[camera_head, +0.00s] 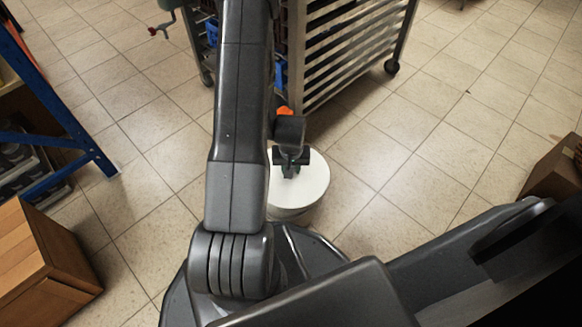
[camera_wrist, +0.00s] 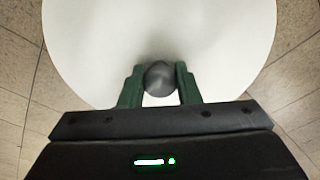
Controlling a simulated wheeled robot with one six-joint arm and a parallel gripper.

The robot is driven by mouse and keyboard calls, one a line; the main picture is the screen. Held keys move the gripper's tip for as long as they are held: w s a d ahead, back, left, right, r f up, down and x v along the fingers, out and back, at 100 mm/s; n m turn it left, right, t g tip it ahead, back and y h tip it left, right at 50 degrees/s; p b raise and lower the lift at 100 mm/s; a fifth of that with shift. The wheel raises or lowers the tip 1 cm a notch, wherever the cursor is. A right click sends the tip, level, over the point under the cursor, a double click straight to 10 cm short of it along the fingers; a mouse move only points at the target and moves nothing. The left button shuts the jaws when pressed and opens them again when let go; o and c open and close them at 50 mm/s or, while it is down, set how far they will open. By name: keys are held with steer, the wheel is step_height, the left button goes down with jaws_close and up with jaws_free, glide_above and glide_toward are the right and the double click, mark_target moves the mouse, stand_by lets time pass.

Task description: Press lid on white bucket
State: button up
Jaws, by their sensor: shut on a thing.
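A round white lid (camera_head: 313,183) lies at the top of the white bucket (camera_head: 293,212), which stands on the tiled floor just beyond my base. In the wrist view the lid (camera_wrist: 160,30) fills the upper part as a broad white disc with a dark grey round knob (camera_wrist: 160,78). My gripper (camera_wrist: 160,84) has its green fingers on both sides of the knob and is shut on it. In the head view my gripper (camera_head: 290,168) is above the lid. My arm hides the lid's left part. I cannot tell whether the lid is fully seated.
A wheeled metal rack (camera_head: 350,45) stands close behind the bucket. A blue shelf frame (camera_head: 62,105) and a wooden box (camera_head: 40,262) are at the left. A brown box (camera_head: 556,172) is at the right edge. The floor right of the bucket is clear.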

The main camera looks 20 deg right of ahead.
stand_by(0.3)
steer(key=o, duration=1.1)
steer(key=shift+c, duration=0.2)
steer(key=shift+o, duration=0.5)
steer(key=o, duration=0.4)
steer(key=shift+r+p, duration=2.5)
steer(key=shift+r, duration=1)
steer(key=shift+c, duration=0.5)
